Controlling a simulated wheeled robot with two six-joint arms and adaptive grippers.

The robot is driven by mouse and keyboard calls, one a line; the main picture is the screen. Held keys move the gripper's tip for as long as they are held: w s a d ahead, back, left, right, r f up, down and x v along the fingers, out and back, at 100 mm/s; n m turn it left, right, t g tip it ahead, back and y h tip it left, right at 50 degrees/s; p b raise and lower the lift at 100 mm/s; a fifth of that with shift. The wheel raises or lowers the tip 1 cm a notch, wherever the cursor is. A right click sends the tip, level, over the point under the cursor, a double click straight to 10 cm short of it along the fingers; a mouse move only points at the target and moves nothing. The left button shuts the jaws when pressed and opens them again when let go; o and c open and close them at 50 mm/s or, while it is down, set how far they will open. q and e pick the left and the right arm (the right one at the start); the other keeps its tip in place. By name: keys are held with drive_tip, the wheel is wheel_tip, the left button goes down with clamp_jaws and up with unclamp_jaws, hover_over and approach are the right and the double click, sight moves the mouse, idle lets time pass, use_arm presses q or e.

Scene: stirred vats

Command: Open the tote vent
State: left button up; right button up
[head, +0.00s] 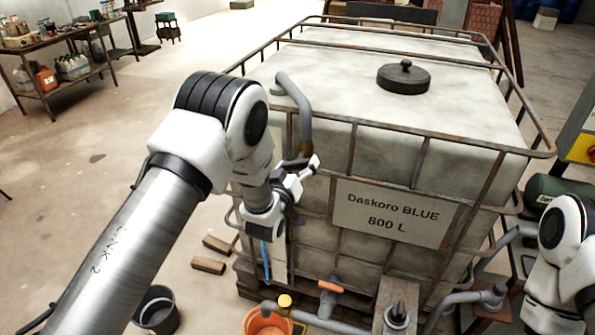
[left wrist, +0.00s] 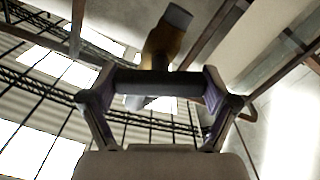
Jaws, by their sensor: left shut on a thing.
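The tote (head: 440,140) is a pale tank in a rusty cage, with a sign reading "Daskoro BLUE 800 L". The vent is a grey bent pipe (head: 302,110) at its near left corner, with a brass-coloured valve body (head: 304,150) at its lower end. My left gripper (head: 303,178) is at this valve, just below the bend. In the left wrist view, a dark bar (left wrist: 155,83) lies between its two fingers, in front of the brass body (left wrist: 160,45). The gripper is shut on this bar, which looks like the vent handle. The right arm shows at the right edge; its gripper is not visible.
A black lid (head: 403,78) sits on the tote top. Below are an orange-handled valve (head: 330,287), pipes, an orange bucket (head: 266,326) and a dark bucket (head: 158,309). Loose blocks (head: 208,264) lie on the floor. Floor at the left is mostly clear, before a shelf (head: 66,88).

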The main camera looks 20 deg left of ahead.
use_arm(q)
drive_tip(key=n+b, duration=0.2)
drive_tip(key=n, duration=0.1)
drive_tip(key=shift+f+n, duration=0.1)
drive_tip(key=shift+n, duration=0.3)
drive_tip(key=n+b, duration=0.2)
drive_tip(key=n, duration=0.1)
drive_tip(key=shift+n, duration=0.3)
drive_tip(key=n+b, duration=0.2)
drive_tip(key=n, duration=0.1)
drive_tip(key=shift+n+b, duration=0.6)
drive_tip(key=shift+n, duration=0.8)
drive_tip(key=o, duration=0.9)
